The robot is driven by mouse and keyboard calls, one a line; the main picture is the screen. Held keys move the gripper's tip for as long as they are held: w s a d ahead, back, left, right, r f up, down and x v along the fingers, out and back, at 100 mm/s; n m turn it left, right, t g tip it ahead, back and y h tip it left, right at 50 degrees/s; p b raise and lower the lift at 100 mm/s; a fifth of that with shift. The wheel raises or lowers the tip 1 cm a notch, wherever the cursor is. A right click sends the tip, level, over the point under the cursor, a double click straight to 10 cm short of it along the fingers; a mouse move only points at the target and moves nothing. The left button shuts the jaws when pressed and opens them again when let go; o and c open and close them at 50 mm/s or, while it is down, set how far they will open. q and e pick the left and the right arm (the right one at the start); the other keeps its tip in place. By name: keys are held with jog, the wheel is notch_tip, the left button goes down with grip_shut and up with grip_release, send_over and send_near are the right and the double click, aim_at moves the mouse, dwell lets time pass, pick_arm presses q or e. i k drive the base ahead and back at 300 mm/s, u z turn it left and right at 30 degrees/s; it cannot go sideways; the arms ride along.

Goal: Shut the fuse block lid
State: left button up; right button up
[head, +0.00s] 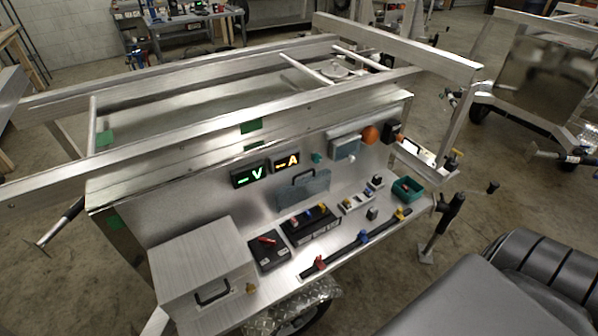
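The fuse block (310,228) is a black box on the trailer's metal shelf, with small coloured pieces along its top, blue and yellow among them. A bluish see-through lid (304,192) with a dark handle stands raised behind it, against the upright panel. It looks open. Neither of my grippers shows in the head view.
A metal box (203,272) with a black handle stands left on the shelf. A black box (268,253) with a red piece sits beside the fuse block. A dark strip (350,247) with coloured clamps runs along the front. A green bin (407,190) stands right. Trailer rails (220,133) cross above.

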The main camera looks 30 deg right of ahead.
aim_at(304, 188)
jog(key=z, duration=1.05)
jog(key=k, duration=0.1)
jog(key=z, duration=0.05)
